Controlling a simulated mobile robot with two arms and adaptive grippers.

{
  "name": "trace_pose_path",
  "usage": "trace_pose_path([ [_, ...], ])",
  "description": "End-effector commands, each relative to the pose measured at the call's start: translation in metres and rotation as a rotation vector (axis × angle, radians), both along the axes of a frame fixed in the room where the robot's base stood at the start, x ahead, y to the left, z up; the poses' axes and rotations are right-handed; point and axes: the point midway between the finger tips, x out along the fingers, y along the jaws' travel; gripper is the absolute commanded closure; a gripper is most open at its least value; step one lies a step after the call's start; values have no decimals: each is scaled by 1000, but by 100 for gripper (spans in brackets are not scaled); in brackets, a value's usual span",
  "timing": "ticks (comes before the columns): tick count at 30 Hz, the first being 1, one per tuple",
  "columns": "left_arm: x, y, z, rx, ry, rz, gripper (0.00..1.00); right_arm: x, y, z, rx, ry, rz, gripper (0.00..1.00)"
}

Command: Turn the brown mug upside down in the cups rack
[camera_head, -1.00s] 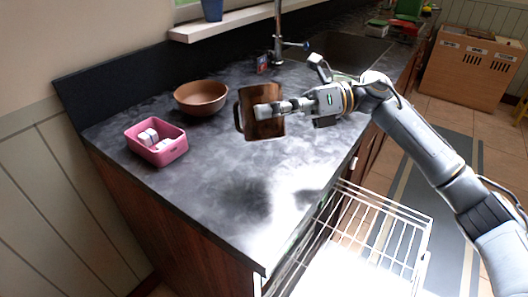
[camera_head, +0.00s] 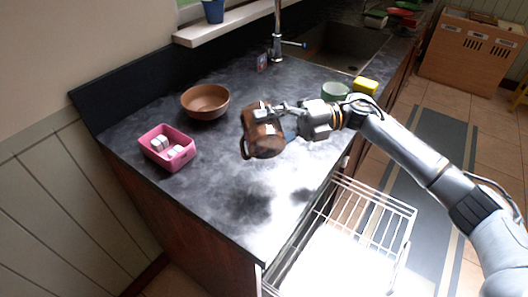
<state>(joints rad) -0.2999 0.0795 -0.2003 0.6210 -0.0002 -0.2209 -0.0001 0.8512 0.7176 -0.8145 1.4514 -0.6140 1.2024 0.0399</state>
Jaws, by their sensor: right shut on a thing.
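The brown mug (camera_head: 263,142) is held above the dark countertop, tilted, with its handle on the left side. My right gripper (camera_head: 268,115) comes in from the right and is shut on the mug near its upper part. The cups rack, a white wire rack (camera_head: 372,205), is pulled out below the counter at the lower right. It looks empty where it shows. The mug is up and left of the rack, over the counter. My left gripper is not in view.
A brown bowl (camera_head: 205,102) and a pink bin (camera_head: 166,148) with white items stand on the counter at left. A green bowl (camera_head: 335,91) and a yellow sponge (camera_head: 365,85) sit near the sink (camera_head: 345,50). The front counter area is clear.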

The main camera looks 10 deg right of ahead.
Motion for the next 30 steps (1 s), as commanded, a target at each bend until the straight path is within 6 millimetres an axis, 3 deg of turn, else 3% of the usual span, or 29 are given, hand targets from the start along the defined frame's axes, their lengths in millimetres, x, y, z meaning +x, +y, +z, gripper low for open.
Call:
trace_pose_path([
  [2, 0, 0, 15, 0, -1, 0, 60, 0, 0, 6, -1, 73, 0, 56],
  [14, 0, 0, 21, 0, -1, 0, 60, 0, 0, 3, -3, 146, -1, 56],
  [22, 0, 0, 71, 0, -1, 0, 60, 0, 0, 8, -17, 523, -2, 56],
  [30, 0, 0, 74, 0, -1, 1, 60, 0, 0, 0, -21, 643, 0, 56],
])
